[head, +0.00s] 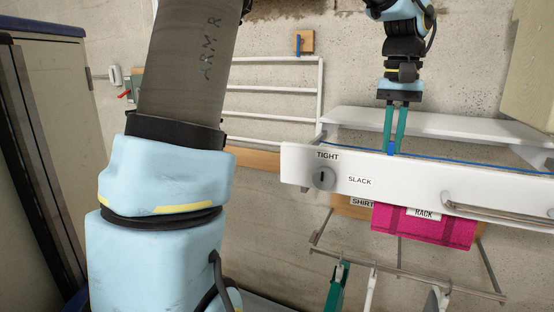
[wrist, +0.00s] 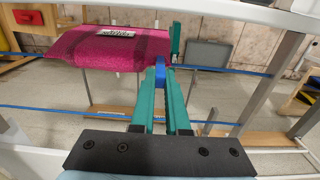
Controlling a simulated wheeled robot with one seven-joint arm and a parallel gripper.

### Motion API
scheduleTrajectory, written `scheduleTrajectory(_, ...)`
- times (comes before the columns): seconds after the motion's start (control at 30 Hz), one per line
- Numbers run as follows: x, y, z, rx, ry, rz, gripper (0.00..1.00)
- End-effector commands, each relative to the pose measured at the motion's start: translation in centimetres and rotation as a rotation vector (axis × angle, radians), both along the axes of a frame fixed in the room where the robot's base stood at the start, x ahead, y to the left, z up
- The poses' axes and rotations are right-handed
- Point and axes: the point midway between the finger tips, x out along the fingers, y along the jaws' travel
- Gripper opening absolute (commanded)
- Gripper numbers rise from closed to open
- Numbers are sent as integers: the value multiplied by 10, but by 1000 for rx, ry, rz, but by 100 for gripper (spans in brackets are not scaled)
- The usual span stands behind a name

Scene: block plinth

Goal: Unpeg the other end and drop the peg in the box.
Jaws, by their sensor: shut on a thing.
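My gripper (head: 395,150), with long teal fingers, is at the blue line (head: 460,158) behind the white front panel (head: 425,180). It is shut on a small blue peg (wrist: 160,72), seen between the fingertips in the wrist view. Whether the peg still grips the line cannot be told. A magenta cloth (wrist: 105,48) with a white label hangs left of the fingertips in the wrist view. It also shows below the panel in the head view (head: 440,230). A teal piece (wrist: 175,42) stands at the cloth's right edge. No box for pegs can be made out for certain.
A knob (head: 325,178) marked TIGHT and SLACK is on the panel's left, a metal handle (head: 500,214) on its right. Below is a rail (head: 400,270) with hanging clips. A white rack (head: 275,88) is on the wall. A grey case (wrist: 208,54) lies behind the line.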

Motion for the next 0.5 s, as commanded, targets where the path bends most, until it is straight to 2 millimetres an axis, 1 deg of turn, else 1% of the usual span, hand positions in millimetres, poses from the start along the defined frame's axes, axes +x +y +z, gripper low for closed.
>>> scheduleTrajectory(0.03, 0, 0, 4, 0, 0, 0, 0)
scheduleTrajectory(0.5, 0, 0, 22, 0, 0, -1, 0)
